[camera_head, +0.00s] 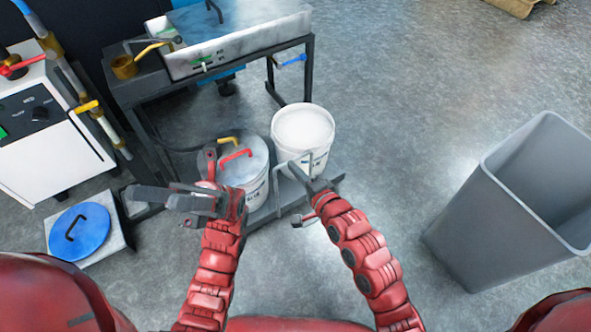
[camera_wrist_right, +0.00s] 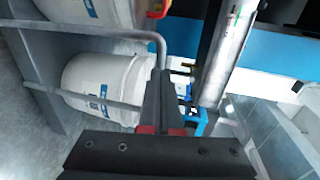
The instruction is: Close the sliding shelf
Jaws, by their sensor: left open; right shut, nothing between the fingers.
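The sliding shelf (camera_head: 328,181) is a low grey platform, pulled out in front of the black table, with a grey tube rail (camera_head: 281,187) along its front. My right gripper (camera_head: 294,168) is shut and empty at the rail. In the right wrist view its fingertips (camera_wrist_right: 160,75) are close to the bent rail (camera_wrist_right: 158,42); contact cannot be told. My left gripper (camera_head: 148,194) is open and empty, left of the lidded bucket and partly in front of it.
The black table (camera_head: 145,92) with a metal tray stands behind the shelf. A grey bin (camera_head: 490,210) stands at the right. A white machine (camera_head: 45,130) and a blue-lidded container (camera_head: 80,231) are at the left. The floor between shelf and bin is clear.

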